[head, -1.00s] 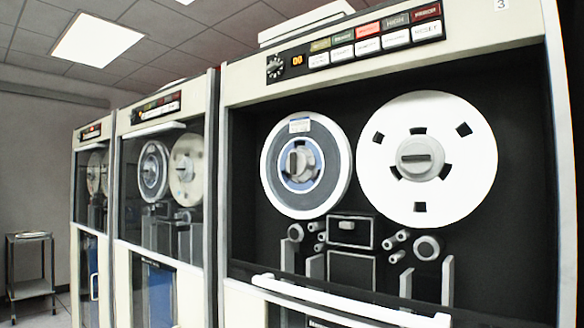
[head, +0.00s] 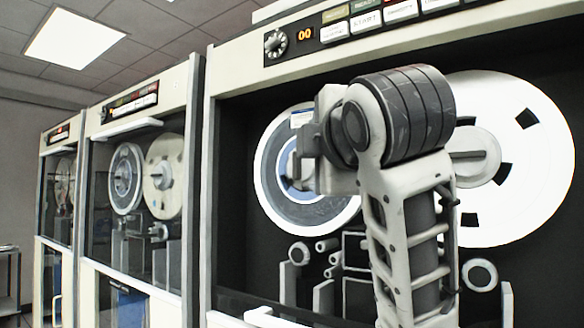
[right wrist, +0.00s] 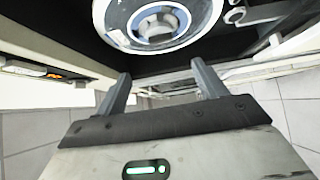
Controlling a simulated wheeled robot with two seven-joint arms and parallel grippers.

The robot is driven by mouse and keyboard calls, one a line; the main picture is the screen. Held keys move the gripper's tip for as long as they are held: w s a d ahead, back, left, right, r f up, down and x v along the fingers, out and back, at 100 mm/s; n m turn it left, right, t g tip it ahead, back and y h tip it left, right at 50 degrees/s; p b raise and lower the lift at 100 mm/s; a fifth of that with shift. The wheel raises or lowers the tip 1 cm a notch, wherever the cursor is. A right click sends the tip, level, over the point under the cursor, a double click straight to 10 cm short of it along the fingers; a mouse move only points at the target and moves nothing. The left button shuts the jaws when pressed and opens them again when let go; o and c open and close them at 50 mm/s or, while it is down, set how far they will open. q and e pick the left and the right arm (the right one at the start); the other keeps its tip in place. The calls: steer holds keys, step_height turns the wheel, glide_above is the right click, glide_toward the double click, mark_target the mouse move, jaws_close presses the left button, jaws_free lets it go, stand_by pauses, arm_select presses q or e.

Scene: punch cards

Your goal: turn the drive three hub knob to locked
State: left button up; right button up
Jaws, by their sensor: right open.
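Drive three is the nearest cabinet (head: 235,75). Its left reel (head: 268,170) has a blue hub, and my right arm covers much of it in the head view. In the right wrist view, the reel's blue-ringed hub and pale hub knob (right wrist: 157,22) show at the top, beyond the fingers. My right gripper (right wrist: 161,70) is open and empty, with a clear gap between its fingers and the knob. The knob's exact angle is hard to tell. The white right reel (head: 525,175) also has a grey centre knob (head: 476,155), partly behind my arm. My left gripper is not in view.
Rollers and guide posts (head: 300,254) sit below the reels. A control strip with a dial (head: 275,43) and buttons runs above the dark recess. A white handle bar (head: 262,317) crosses low in front. Other drives (head: 130,190) stand to the left.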

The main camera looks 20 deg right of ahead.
steer(key=p, duration=0.2)
glide_toward(298, 166)
steer(key=w, duration=0.2)
steer(key=w+p, duration=0.1)
steer(key=w, duration=0.2)
steer(key=w+d+p, duration=0.1)
steer(key=w, duration=0.1)
steer(key=shift+w, duration=0.3)
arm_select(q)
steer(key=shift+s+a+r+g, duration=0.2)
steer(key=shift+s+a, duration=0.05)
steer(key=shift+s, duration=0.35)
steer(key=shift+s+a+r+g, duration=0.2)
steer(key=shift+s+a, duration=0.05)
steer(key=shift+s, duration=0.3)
arm_select(e)
steer(key=shift+w, duration=0.4)
steer(key=c, duration=0.9)
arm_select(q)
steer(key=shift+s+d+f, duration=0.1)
